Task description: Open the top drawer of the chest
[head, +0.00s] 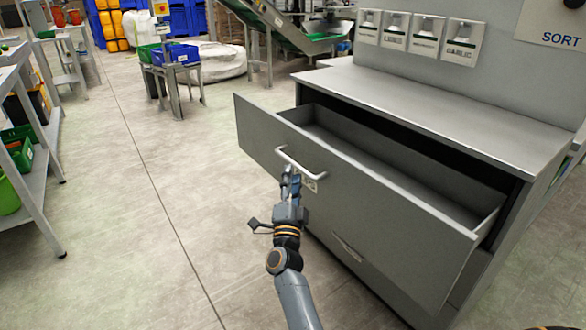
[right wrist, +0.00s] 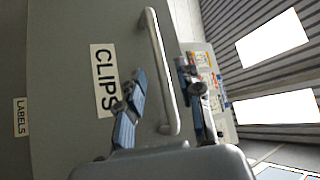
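The grey chest (head: 440,115) stands at the right in the head view. Its top drawer (head: 350,205) is pulled far out, and the part of its inside that shows looks empty. The drawer front has a pale bar handle (head: 302,165), also in the right wrist view (right wrist: 163,70), beside a "CLIPS" label (right wrist: 104,82). My right gripper (head: 290,180) is at the handle. In the right wrist view its two fingers (right wrist: 164,92) stand apart on either side of the bar, with small gaps visible; contact is not clear. My left gripper is not in view.
A lower drawer with a label (head: 348,248) is below and looks closed. Sorting signs (head: 412,32) stand above the chest top. A shelf rack (head: 40,170) is at the left. The floor (head: 160,220) left of the drawer is clear.

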